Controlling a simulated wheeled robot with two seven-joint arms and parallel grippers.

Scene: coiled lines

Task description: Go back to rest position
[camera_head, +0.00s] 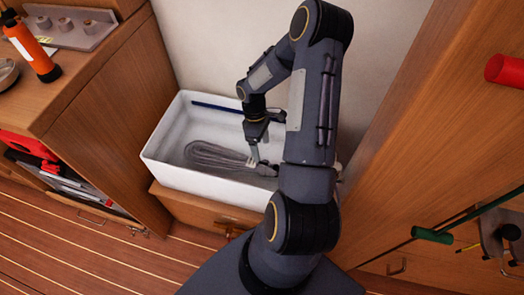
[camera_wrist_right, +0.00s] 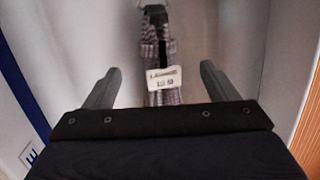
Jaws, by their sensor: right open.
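My right gripper (camera_head: 256,153) reaches down into a white bin (camera_head: 165,170), over one end of a coiled grey line (camera_head: 208,154) lying on the bin floor. In the right wrist view my right gripper (camera_wrist_right: 157,88) is open, its two fingers apart. The line (camera_wrist_right: 160,50) shows between and beyond the fingers, with a white printed tag (camera_wrist_right: 163,77) on it. Nothing is seen clasped. My right arm crosses the middle of the head view and hides the bin's right part. My left gripper is not in view.
A wooden cabinet (camera_head: 110,125) stands left, with an orange flare-like cylinder (camera_head: 30,47) on top. A wooden panel at right carries a red cylinder (camera_head: 506,70) and a green-handled tool (camera_head: 431,235). Striped floor lies at lower left.

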